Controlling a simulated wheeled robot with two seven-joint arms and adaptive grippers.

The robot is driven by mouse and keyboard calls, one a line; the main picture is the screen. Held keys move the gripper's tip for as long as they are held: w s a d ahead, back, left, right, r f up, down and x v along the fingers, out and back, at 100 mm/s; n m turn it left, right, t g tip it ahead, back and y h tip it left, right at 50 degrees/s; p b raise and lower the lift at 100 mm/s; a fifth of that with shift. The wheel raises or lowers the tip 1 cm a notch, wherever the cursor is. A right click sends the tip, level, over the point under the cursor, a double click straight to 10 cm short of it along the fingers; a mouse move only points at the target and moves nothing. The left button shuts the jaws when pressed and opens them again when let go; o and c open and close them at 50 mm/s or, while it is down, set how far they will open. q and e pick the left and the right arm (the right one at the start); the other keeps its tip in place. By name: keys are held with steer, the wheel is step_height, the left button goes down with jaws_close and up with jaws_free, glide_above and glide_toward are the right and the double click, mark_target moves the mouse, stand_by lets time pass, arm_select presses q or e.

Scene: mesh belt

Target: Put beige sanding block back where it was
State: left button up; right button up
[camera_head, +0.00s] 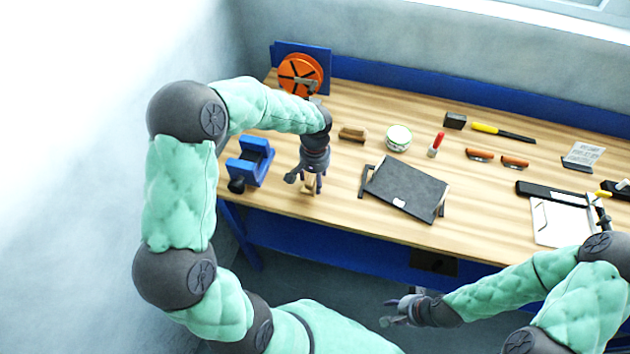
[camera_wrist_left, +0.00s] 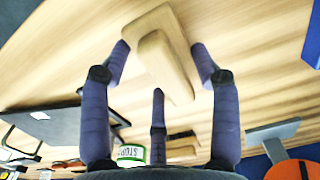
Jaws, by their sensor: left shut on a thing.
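The beige sanding block (camera_wrist_left: 170,64), with a flat base and a raised grip, is between the fingers of my left gripper (camera_wrist_left: 163,75) in the left wrist view. In the head view my left gripper (camera_head: 311,184) points down over the front left of the bench, with the block (camera_head: 309,187) showing small and partly hidden by the fingers. The gripper is shut on it. Whether the block touches the bench top is hard to tell. My right gripper (camera_head: 402,310) is empty, its fingers apart, low in front of the bench.
On the bench (camera_head: 340,205), a blue vise (camera_head: 250,163) stands left of my left gripper and a dark panel (camera_head: 406,188) lies to its right. Behind are a brown block (camera_head: 352,133), a white-green tin (camera_head: 398,137) and an orange reel (camera_head: 301,74). Bare wood lies between vise and panel.

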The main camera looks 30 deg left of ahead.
arm_select(q)
steer(key=shift+f, duration=0.8)
steer(key=shift+f, duration=0.2)
steer(key=o, duration=1.1)
steer(key=shift+r, duration=0.15)
steer(key=shift+r, duration=0.25)
step_height(320, 180, up, 12)
steer(key=shift+f+p, duration=0.2)
steer(key=shift+p, duration=0.9)
